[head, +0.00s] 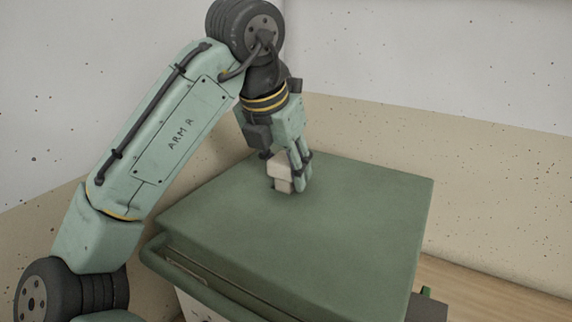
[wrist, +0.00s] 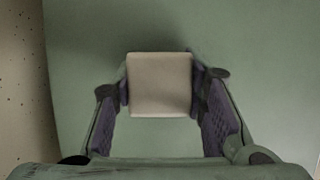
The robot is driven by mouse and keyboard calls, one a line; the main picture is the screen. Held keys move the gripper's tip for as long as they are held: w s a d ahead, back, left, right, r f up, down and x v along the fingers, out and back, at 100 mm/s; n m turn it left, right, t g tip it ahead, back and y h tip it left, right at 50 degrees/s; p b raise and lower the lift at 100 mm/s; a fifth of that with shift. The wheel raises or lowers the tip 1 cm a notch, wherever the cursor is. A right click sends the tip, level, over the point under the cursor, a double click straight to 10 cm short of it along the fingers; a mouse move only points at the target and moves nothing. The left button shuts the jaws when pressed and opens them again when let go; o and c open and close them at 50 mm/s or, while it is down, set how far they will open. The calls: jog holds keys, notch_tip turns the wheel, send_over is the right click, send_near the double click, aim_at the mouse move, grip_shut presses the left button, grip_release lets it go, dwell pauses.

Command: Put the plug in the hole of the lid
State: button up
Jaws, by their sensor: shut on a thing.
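The beige, square-topped plug (head: 281,170) is between the fingers of my gripper (head: 289,177), over the back part of the green lid (head: 310,235). Its narrower lower part points down at the lid; I cannot tell whether it touches the lid or sits in a hole. In the wrist view the plug (wrist: 160,86) shows its flat top, with the pads of my gripper (wrist: 161,80) against its left and right sides. The lid (wrist: 265,70) fills most of that view. No hole shows in either view; the plug and fingers cover the lid beneath them.
A green bar handle (head: 205,288) runs along the front left edge of the lid, above a pale bucket side (head: 196,309). Speckled walls (head: 430,150) stand close behind and to the left. The rest of the lid's top is bare. A wooden surface (head: 470,285) shows at the right.

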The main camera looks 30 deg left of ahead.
jog(key=shift+f, duration=0.1)
dwell(0.3)
jog(key=o, duration=1.3)
jog(key=shift+f, duration=0.1)
jog(key=shift+c, duration=0.2)
jog(key=shift+o, duration=0.3)
jog(key=shift+o, duration=0.9)
notch_tip(320, 180, up, 3)
jog(key=p, duration=0.3)
jog(key=shift+r+p, duration=0.45)
jog(key=shift+r, duration=2.1)
jog(key=shift+s, duration=0.1)
